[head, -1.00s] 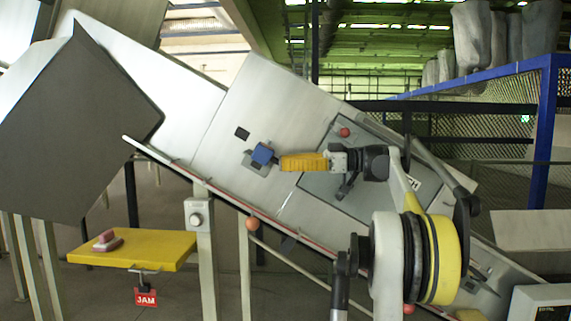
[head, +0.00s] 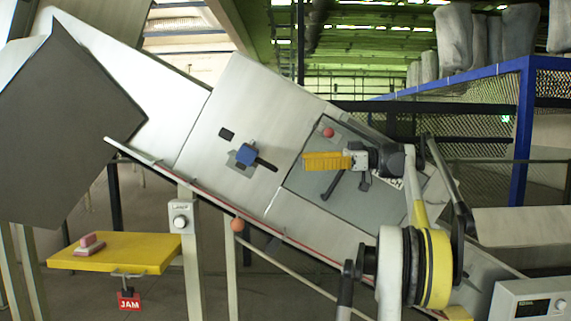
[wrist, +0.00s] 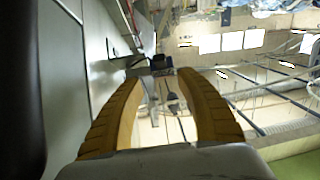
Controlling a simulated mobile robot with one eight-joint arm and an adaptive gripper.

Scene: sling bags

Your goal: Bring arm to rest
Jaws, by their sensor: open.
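My gripper (head: 306,162) has yellow ribbed fingers and points left, in front of the grey panel of the sloped metal machine (head: 225,125) in the head view. In the wrist view my gripper (wrist: 160,78) shows its two fingers spread apart with nothing between them. A blue block with a black handle (head: 246,154) sits on the machine face to the left of the gripper, apart from it. Beyond the fingertips in the wrist view is a dark blue shape (wrist: 160,64).
A yellow shelf (head: 150,258) at lower left bears a pink block (head: 90,243), with a red JAM tag (head: 129,301) below. A post with a knob (head: 181,221) stands beside it. A red button (head: 328,132) is above my gripper. Blue-framed mesh fencing (head: 523,130) stands at right.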

